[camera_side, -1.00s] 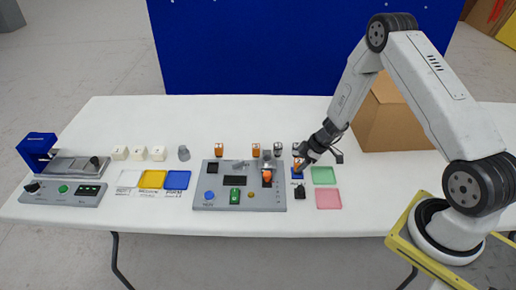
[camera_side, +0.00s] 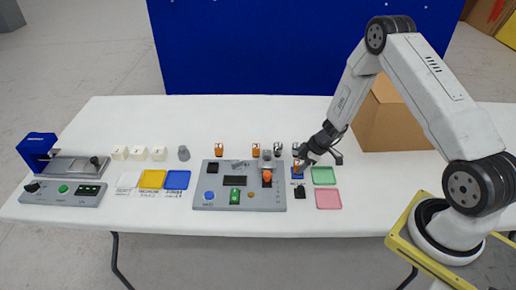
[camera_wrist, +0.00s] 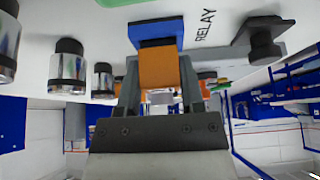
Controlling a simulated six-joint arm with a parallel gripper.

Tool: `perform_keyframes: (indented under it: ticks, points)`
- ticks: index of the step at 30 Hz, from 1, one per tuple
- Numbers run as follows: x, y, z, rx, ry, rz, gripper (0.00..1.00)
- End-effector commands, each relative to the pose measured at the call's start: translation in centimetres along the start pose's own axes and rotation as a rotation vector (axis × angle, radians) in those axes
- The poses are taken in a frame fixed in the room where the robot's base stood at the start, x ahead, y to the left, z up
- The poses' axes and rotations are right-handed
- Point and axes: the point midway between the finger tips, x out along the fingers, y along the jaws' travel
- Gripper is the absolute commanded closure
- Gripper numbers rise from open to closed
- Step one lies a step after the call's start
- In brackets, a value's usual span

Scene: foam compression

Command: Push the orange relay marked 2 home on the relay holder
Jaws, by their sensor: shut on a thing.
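The orange relay (camera_wrist: 158,70) is between the two fingers of my gripper (camera_wrist: 160,82), which is shut on it. In the wrist view its far end meets the blue relay holder (camera_wrist: 156,30), with the word RELAY printed beside it. I cannot tell how deep the relay sits in the holder. In the side view the relay (camera_side: 296,166) stands over the blue holder (camera_side: 297,175), with my gripper (camera_side: 301,163) beside it, coming from the upper right. The number on the relay is not readable.
Other orange pieces (camera_side: 256,149) and silver-and-black cylinders (camera_wrist: 67,62) stand behind. A grey control panel (camera_side: 215,200) lies to the left. A black part (camera_side: 300,192) lies in front of the holder. Green (camera_side: 324,175) and pink (camera_side: 328,199) trays are on the right.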

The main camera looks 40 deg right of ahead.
Motion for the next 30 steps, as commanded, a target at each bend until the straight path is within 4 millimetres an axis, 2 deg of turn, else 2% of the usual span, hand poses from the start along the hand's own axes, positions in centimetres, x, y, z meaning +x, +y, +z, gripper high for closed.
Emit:
perform_keyframes:
  ticks: [14,15,18,30]
  points:
    - [0.59,0.01,0.32,0.001,0.0,0.0,1.0]
    - [0.57,0.02,0.31,0.001,0.0,0.001,0.38]
    - [0.57,0.01,0.31,0.001,0.0,0.001,0.1]
    - [0.39,0.03,0.3,0.0,0.0,0.001,0.1]
